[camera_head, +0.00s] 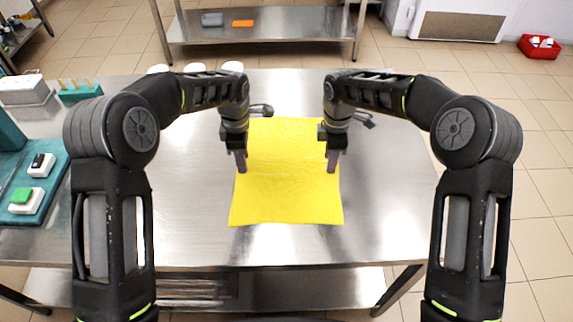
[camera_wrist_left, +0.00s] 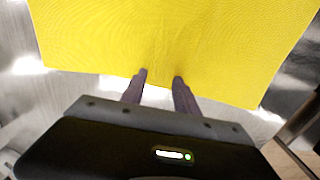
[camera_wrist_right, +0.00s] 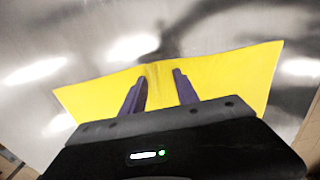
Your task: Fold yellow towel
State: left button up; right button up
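The yellow towel (camera_head: 287,190) lies spread out on the steel table, with a faint crease across it. My left gripper (camera_head: 241,168) points down at the towel's left edge. In the left wrist view its fingertips (camera_wrist_left: 161,76) are apart, over the edge of the towel (camera_wrist_left: 170,35). My right gripper (camera_head: 331,166) points down at the towel's right edge. In the right wrist view its fingertips (camera_wrist_right: 160,72) are apart, and the towel (camera_wrist_right: 225,75) shows a small ridge between them. Whether either gripper touches the cloth is hard to tell.
The steel table (camera_head: 185,225) is clear around the towel. At the left are a teal tray (camera_head: 52,208) with small white blocks and a white box (camera_head: 25,90). Several white round things (camera_head: 232,67) stand at the back edge. A red crate (camera_head: 540,47) is on the floor.

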pick_arm(q)
jog(key=shift+f, duration=0.1)
grip_shut()
pick_arm(e)
grip_shut()
dwell(0.7)
